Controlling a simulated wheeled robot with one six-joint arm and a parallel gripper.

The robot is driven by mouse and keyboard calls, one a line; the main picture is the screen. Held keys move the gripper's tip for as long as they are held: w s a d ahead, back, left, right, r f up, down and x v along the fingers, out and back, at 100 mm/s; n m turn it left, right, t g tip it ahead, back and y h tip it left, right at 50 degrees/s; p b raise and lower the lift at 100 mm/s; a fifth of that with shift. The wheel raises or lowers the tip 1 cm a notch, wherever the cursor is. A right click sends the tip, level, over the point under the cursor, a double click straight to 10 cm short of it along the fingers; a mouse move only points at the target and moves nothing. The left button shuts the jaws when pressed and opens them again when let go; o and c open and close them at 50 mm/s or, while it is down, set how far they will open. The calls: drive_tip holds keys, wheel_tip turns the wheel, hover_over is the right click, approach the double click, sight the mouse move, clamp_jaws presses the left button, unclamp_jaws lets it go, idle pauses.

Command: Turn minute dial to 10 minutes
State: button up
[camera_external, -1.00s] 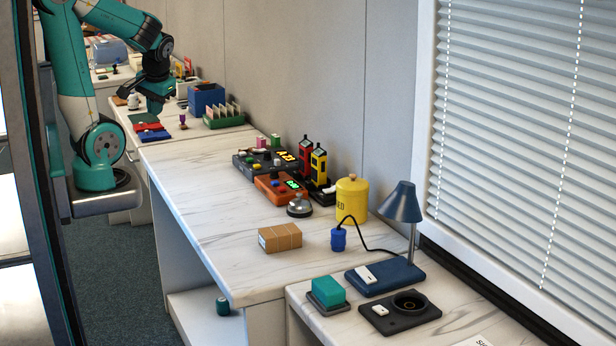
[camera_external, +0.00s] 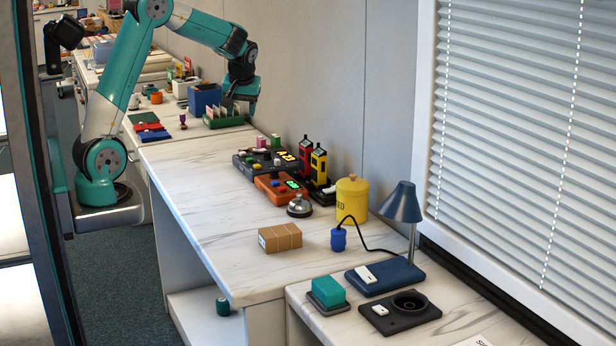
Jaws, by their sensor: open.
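No part is clearly readable as the minute dial in this view. An orange box with a green lit display (camera_external: 279,188) stands mid-counter, with small controls on its top too small to make out. Behind it is a dark box with a yellow lit display (camera_external: 262,164) and pink, green and yellow pieces on it. My gripper (camera_external: 240,106) points down over the green card rack at the far end, well behind both boxes. Its fingers are small and partly merged with the cards; nothing is visibly held.
The green rack (camera_external: 224,122) and blue bin (camera_external: 204,97) stand near my gripper. Red and yellow handhelds (camera_external: 319,164), a bell (camera_external: 299,207) and a yellow canister (camera_external: 351,197) crowd the orange box's right side. A carton (camera_external: 280,238) lies in front. The counter's left part is clear.

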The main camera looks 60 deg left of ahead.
drive_tip(key=n+b, duration=0.1)
drive_tip(key=n, duration=0.1)
approach(274, 170)
drive_tip(key=p+x, duration=0.1)
drive_tip(key=x, duration=0.8)
drive_tip(key=shift+a+f, duration=0.15)
drive_tip(key=shift+t, duration=0.3)
drive_tip(key=c, duration=0.9)
